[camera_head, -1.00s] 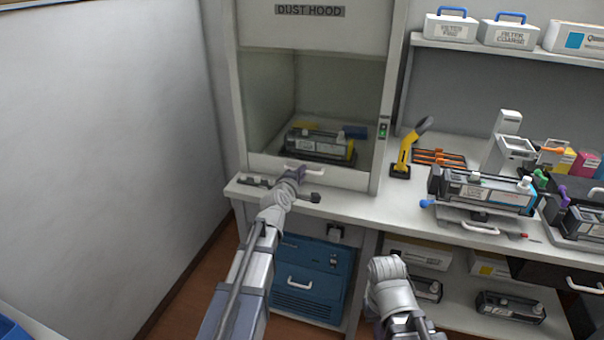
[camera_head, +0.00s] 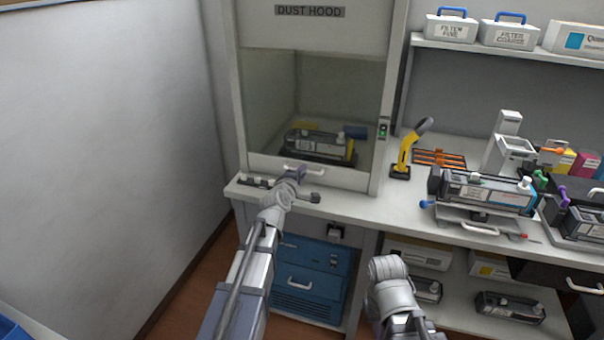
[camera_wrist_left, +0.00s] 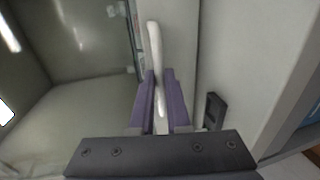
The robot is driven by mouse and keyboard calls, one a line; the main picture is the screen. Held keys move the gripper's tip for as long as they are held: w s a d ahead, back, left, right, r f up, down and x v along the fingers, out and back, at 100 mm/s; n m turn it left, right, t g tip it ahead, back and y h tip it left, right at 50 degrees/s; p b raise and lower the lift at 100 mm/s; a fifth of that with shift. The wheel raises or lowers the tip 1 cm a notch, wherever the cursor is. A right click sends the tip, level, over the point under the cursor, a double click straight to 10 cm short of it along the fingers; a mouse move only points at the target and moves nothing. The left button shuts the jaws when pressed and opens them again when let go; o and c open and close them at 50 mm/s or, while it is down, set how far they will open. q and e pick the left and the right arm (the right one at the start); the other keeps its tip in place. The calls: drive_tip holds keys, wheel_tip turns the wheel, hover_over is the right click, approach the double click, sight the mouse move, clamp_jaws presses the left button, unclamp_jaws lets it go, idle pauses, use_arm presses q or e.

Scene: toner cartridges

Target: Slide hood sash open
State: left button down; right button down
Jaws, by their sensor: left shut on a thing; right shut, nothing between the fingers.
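The dust hood (camera_head: 310,28) stands at the back left, with a clear sash (camera_head: 262,105) across its front and a pale bottom rail. A white sash handle (camera_head: 312,172) sits on that rail, low on the sash. My left gripper (camera_head: 297,173) is at the handle. In the left wrist view, its two purple fingers (camera_wrist_left: 161,100) are shut on the white handle (camera_wrist_left: 154,45). My right gripper (camera_head: 388,268) is low in front of the bench, away from the hood; its fingertips are hard to make out. A toner cartridge (camera_head: 315,146) is inside the hood, behind the sash.
A yellow-and-black tool (camera_head: 404,152) stands on the bench right of the hood. A cartridge on a stand (camera_head: 485,192) is further right. A blue cabinet (camera_head: 308,275) is under the hood.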

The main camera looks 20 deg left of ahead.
use_arm(q)
wheel_tip(320, 180, up, 34)
drive_tip(key=p, duration=3.3)
drive_tip(key=shift+r+p, duration=0.15)
drive_tip(key=shift+p, duration=0.25)
drive_tip(key=c, duration=0.9)
unclamp_jaws()
drive_tip(key=p, duration=0.2)
approach(308, 61)
drive_tip(key=v, duration=0.3)
